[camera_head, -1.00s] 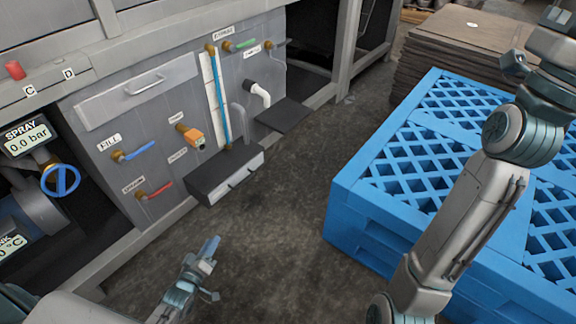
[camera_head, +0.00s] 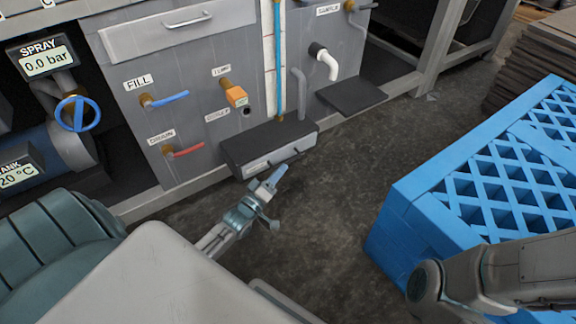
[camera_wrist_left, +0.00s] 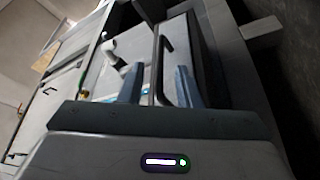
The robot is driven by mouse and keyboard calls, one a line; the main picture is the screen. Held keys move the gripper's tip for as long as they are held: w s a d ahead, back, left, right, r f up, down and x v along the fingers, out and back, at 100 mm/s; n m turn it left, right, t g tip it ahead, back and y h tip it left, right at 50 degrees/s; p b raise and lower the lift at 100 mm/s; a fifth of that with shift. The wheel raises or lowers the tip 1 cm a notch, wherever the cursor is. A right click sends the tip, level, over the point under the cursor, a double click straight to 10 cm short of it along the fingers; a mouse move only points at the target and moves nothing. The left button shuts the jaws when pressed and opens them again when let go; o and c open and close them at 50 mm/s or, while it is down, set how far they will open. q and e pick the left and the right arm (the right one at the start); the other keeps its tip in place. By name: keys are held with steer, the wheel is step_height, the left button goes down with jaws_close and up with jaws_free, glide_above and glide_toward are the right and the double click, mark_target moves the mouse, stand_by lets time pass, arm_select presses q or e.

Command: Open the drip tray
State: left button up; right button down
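The drip tray (camera_head: 250,168) is a low dark box at the foot of the grey panel, with a light grey front and a dark bar handle. Its front looks shut. My left gripper (camera_head: 268,182) is right in front of this front, low beside the handle. In the left wrist view my left gripper (camera_wrist_left: 158,86) is open, and the dark handle (camera_wrist_left: 158,60) runs between its two fingers. I cannot tell whether either finger touches it. My right gripper is out of view; only part of the right arm shows at the lower right.
Fill, drain, temp and sample fittings (camera_head: 170,99) stick out from the panel above the tray. A flat dark shelf (camera_head: 350,96) sits to its right under a white spout (camera_head: 327,63). A blue pallet stack (camera_head: 400,225) stands at the right. Dark floor between is clear.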

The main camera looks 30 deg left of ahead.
mark_target(287, 162)
arm_select(q)
steer(key=b+x, duration=0.1)
steer(key=x, duration=0.2)
steer(key=shift+w, duration=0.45)
steer(key=shift+w+r, duration=0.2)
steer(key=shift+w, duration=0.2)
steer(key=shift+c, duration=0.2)
jaws_close()
